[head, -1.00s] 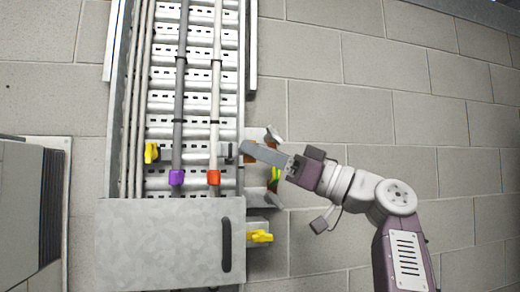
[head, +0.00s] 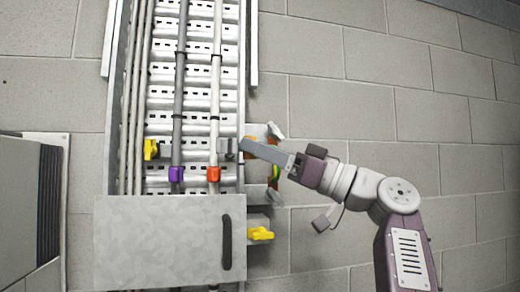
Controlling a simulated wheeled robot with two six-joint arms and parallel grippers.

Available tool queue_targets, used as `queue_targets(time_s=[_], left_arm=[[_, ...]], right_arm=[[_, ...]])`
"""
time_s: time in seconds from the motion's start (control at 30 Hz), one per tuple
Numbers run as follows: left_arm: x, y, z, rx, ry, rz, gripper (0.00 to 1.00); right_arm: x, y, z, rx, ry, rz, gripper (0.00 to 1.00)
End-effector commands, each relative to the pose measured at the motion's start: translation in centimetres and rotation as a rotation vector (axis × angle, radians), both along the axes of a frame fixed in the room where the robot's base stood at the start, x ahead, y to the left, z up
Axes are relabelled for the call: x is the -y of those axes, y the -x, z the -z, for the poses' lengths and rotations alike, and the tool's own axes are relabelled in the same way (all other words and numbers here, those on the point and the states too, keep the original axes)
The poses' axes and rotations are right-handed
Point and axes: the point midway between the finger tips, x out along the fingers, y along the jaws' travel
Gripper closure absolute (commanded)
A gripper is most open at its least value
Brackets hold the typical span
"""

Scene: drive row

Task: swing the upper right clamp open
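My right gripper (head: 246,147) reaches in from the right, its long grey fingers seen edge-on. Its tip is at the right rail of the cable tray, beside a small dark grey piece (head: 228,149), possibly part of the upper right clamp; contact is unclear. The fingers cover part of a grey bracket (head: 272,130) with orange and green-yellow parts behind. One yellow handle (head: 151,149) is at the tray's left. Another yellow handle (head: 260,234) is at the lower right on a bracket. I cannot tell whether any clamp is open. My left gripper is not in view.
A slotted metal tray (head: 197,100) runs up the block wall, carrying several cables with a purple band (head: 176,174) and an orange-red band (head: 214,174). A grey panel with a dark handle (head: 160,240) covers its lower part. A ribbed cabinet (head: 25,205) is at left. Wall space at right is clear.

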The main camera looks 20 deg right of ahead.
Motion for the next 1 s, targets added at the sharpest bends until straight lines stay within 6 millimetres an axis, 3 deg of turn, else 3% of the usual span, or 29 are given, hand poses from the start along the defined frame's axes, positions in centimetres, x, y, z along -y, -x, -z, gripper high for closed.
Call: queue_targets(time_s=[0.23,0.5,1.0], left_arm=[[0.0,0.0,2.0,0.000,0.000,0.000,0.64],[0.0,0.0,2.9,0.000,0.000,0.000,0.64],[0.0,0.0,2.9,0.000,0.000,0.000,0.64]], right_arm=[[2.8,2.8,2.0,0.000,0.002,0.007,0.55],[5.2,5.6,3.2,0.002,0.001,0.002,0.55],[5.5,6.1,3.3,0.003,0.002,-0.001,0.55]])
